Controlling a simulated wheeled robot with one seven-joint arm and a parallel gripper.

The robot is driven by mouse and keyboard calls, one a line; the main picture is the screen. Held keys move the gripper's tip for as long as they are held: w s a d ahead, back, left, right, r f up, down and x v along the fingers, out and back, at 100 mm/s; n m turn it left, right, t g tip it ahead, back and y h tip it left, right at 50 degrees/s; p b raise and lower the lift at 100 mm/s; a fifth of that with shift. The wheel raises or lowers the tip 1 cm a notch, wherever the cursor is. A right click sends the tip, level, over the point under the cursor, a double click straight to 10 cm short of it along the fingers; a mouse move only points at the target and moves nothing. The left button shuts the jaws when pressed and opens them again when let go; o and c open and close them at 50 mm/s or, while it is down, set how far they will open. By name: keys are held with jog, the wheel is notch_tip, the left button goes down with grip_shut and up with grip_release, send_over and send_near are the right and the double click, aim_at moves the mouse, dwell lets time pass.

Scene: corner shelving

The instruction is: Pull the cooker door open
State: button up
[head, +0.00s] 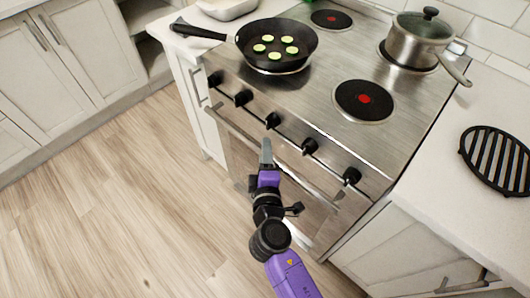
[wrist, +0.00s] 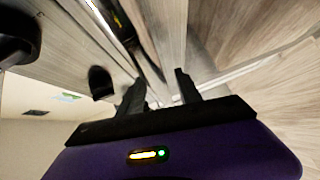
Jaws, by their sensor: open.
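The cooker (head: 330,130) has a steel front, and its door (head: 302,213) looks shut below a row of black knobs. A long bar handle (head: 228,125) runs along the door's top edge. My gripper (head: 266,152) is at the middle of this handle in the head view, its fingers overlapping the bar and hiding part of it. In the wrist view my gripper (wrist: 160,90) has its two dark fingers apart, pointing at the cooker front. I cannot tell whether the bar lies between the fingers or touches them.
A black pan (head: 276,45) with several green slices and a steel pot (head: 418,42) stand on the hob. A black grill rack (head: 496,160) lies on the right counter (head: 445,195). Clear wooden floor (head: 110,200) lies in front and left. Knobs (head: 310,146) sit just above the handle.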

grip_shut()
dwell(1.4)
